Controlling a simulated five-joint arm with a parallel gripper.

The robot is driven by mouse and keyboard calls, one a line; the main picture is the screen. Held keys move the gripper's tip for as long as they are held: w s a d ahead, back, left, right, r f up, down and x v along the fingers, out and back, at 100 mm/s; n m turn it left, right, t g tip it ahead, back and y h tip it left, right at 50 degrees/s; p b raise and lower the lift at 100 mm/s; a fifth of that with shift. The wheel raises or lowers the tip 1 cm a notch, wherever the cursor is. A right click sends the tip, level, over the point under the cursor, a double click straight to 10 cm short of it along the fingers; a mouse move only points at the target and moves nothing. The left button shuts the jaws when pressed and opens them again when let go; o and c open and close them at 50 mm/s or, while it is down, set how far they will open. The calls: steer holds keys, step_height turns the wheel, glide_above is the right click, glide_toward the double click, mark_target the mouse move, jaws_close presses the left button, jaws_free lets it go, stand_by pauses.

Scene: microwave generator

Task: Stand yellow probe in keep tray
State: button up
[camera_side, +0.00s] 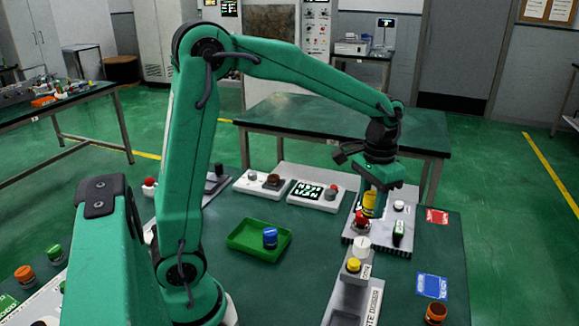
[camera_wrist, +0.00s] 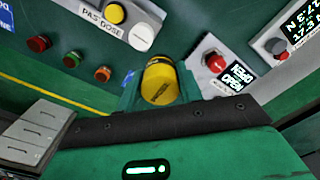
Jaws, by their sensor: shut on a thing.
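The yellow probe (camera_side: 369,202) is a short yellow cylinder held between the fingers of my gripper (camera_side: 376,194). In the wrist view the yellow probe (camera_wrist: 160,84) sits between the two green fingers of my gripper (camera_wrist: 160,92), its round end facing the camera. In the side view it is roughly upright, over the panel with the red knob; I cannot tell if it touches anything below. A shallow green tray (camera_side: 242,243), which seems to be the keep tray, lies to the left on the bench. A blue cylinder (camera_side: 270,237) stands in its right part.
A red knob (camera_side: 361,221) is just below the probe. A device with a white knob (camera_side: 362,243) and yellow button (camera_side: 353,265) stands nearer the camera. An orange cylinder (camera_side: 436,312) is front right. The tray's left part is clear.

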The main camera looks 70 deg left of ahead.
steer(key=shift+s+a+f+n, duration=0.15)
steer(key=shift+s+a+n, duration=0.25)
steer(key=shift+a, duration=0.2)
steer(key=s+a+f+n, duration=0.3)
steer(key=s+a+n, duration=0.2)
steer(key=s+n, duration=0.3)
steer(key=s+a+f+n, duration=0.3)
steer(key=s+a+n, duration=0.3)
steer(key=s+n, duration=0.2)
steer(key=shift+s+a+f, duration=0.2)
steer(key=shift+s+f, duration=0.1)
steer(key=shift+s, duration=0.05)
steer(key=shift+a, duration=0.1)
glide_above(249, 238)
step_height(249, 238, down, 7)
steer(key=shift+s+a, duration=0.1)
steer(key=shift+f, duration=2)
